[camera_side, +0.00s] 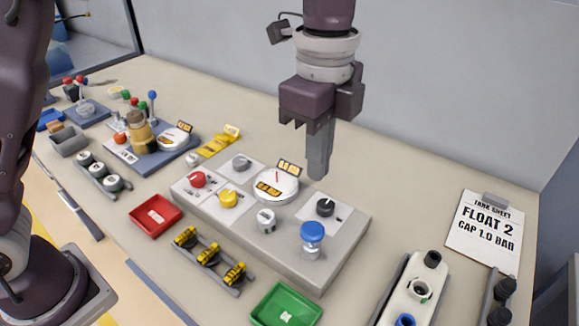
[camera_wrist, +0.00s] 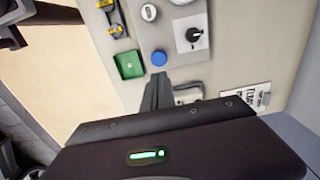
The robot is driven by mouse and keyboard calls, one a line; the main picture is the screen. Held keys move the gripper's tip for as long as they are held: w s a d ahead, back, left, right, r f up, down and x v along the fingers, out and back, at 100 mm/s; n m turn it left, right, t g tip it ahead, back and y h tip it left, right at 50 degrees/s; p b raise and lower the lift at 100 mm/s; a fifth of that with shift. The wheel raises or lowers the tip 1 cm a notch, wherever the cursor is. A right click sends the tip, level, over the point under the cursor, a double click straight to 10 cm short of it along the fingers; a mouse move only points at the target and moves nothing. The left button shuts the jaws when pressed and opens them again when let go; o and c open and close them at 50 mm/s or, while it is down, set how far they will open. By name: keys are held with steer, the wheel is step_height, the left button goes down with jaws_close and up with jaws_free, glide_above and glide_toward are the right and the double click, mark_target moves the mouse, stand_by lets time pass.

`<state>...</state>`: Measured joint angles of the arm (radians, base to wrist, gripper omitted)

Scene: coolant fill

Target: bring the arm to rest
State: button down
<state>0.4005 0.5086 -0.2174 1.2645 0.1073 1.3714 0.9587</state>
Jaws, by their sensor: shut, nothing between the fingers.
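My gripper (camera_side: 318,165) is shut and empty. In the side view it points down and hangs in the air above the back of the grey control panel (camera_side: 335,262). In the wrist view my gripper (camera_wrist: 157,90) shows as a dark closed pair of fingers near the middle, with the blue knob (camera_wrist: 159,58) beyond the tips. The panel carries a red knob (camera_side: 197,180), a yellow knob (camera_side: 228,198), a black knob (camera_side: 325,207), a round gauge (camera_side: 277,184) and the blue knob (camera_side: 312,234). My gripper appears to touch none of them.
A red tray (camera_side: 156,215), a green tray (camera_side: 286,305) and a rack of yellow-black parts (camera_side: 208,256) lie in front of the panel. A white reservoir (camera_side: 414,290) and a tank sheet (camera_side: 485,227) stand at the right. A wall rises behind the table.

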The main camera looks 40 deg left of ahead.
steer(key=s+a+r+n+t, duration=0.1)
steer(key=s+a+r+n, duration=0.25)
steer(key=a, duration=0.25)
steer(key=s+a+r+n+t, duration=0.2)
steer(key=s+a+r+n, duration=0.15)
steer(key=a, duration=0.25)
steer(key=s+a+f+n+t, duration=0.1)
steer(key=s+a+f+n, duration=0.1)
steer(key=s+a+n, duration=0.2)
steer(key=s+a+f+n+t, duration=0.1)
steer(key=s+a+f+n, duration=0.2)
steer(key=s+a+n, duration=0.2)
steer(key=s+n, duration=0.2)
steer(key=s, duration=0.2)
steer(key=shift+f+t, duration=0.3)
